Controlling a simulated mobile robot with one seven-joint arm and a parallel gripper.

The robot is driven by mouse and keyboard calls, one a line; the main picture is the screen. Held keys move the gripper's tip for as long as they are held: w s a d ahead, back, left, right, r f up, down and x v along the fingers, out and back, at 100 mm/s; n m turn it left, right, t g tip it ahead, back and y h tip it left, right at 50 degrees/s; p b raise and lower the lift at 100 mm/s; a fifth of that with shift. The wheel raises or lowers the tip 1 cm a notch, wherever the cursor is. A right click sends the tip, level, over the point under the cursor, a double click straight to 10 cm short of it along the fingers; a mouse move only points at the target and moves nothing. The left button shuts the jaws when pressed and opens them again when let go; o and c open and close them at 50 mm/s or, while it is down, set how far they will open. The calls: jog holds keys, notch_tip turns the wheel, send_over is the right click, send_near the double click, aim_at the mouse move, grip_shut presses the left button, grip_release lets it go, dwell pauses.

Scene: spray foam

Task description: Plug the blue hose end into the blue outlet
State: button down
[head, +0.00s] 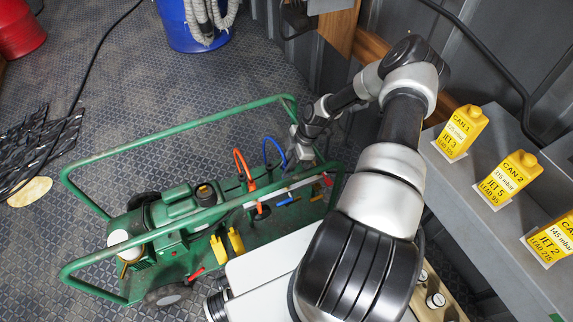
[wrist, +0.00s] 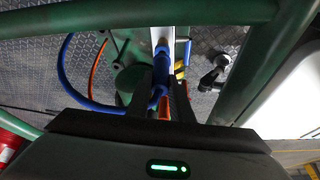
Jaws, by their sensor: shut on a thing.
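My gripper (wrist: 161,84) is shut on the end of the blue hose (wrist: 66,78), between its two dark fingers in the wrist view. The hose loops out to the left and comes back to the fingers. A blue fitting (wrist: 162,52) on a pale bar lies just beyond the fingertips, in line with the held end; I cannot tell whether they touch. In the head view the blue hose (head: 272,146) arches beside my gripper (head: 303,150), over the green cart. A blue piece (head: 288,201) shows lower on the cart; its link to the outlet is unclear.
The green tubular frame (head: 180,146) surrounds the machine, and its rails pass close to my gripper. An orange hose (head: 240,160) arches to the left. Yellow pieces (head: 235,241) stand on the cart. A grey shelf with yellow cans (head: 508,178) is at right.

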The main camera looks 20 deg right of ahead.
jog(key=shift+f, duration=0.5)
jog(key=shift+b, duration=0.9)
dwell(1.6)
jog(key=shift+f+b, duration=0.55)
jog(key=shift+f, duration=0.05)
jog(key=c, duration=1.5)
grip_release()
jog(key=p+v, duration=0.4)
jog(key=v, duration=1.3)
jog(key=shift+r, duration=0.3)
